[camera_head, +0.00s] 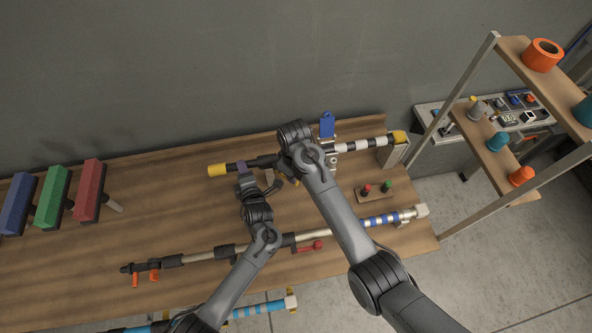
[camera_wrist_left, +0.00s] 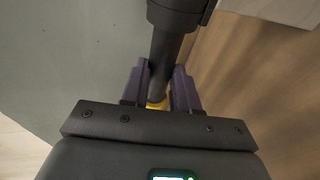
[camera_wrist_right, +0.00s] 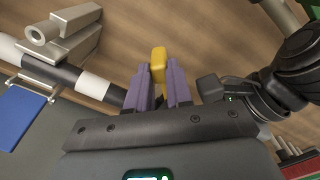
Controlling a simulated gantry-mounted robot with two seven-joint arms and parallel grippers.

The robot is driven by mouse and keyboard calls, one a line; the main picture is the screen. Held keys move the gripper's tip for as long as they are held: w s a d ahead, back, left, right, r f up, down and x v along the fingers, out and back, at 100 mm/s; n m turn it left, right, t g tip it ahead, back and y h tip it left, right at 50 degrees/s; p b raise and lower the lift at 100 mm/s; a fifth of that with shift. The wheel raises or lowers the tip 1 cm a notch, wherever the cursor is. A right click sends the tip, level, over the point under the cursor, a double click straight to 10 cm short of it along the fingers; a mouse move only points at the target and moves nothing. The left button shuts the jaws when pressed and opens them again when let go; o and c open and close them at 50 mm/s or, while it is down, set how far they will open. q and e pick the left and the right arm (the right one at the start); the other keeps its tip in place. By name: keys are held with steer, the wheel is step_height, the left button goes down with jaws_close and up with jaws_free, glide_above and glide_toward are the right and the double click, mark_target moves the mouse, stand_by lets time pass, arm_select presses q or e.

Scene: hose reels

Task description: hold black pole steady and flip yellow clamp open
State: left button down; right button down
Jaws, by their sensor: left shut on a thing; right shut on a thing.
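The black pole (camera_head: 235,166) lies along the back of the table, with a yellow left end (camera_head: 217,170) and a black-and-white striped right part (camera_head: 360,146). My left gripper (camera_head: 243,168) is shut around the pole near its yellow end. In the left wrist view the pole (camera_wrist_left: 170,50) runs between the purple fingers (camera_wrist_left: 160,88). My right gripper (camera_wrist_right: 158,88) is shut on the yellow clamp (camera_wrist_right: 158,62), whose upper tip shows between the purple fingers. In the head view my right wrist hides most of the clamp and the right gripper.
A blue clip (camera_head: 326,125) stands at the pole's stand, close to my right wrist. Other poles (camera_head: 210,253) lie nearer the front. Red, green and blue blocks (camera_head: 89,190) stand at left. A shelf rack (camera_head: 470,80) stands at right. The table's middle-left is clear.

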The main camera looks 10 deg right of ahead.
stand_by(0.5)
steer(key=c, duration=1)
jaws_free()
steer(key=w+d+n, duration=0.2)
steer(key=w+n, duration=0.4)
steer(key=n, duration=0.3)
steer(key=w+d+r+n, duration=0.1)
steer(key=w+r, duration=0.1)
steer(key=r, duration=0.7)
steer(key=w+d+r+n+y, duration=0.1)
steer(key=w+d+r, duration=0.1)
steer(key=r, duration=0.8)
steer(key=shift+w+n+t, duration=0.25)
steer(key=shift+n+t, duration=0.05)
steer(key=shift+t, duration=0.1)
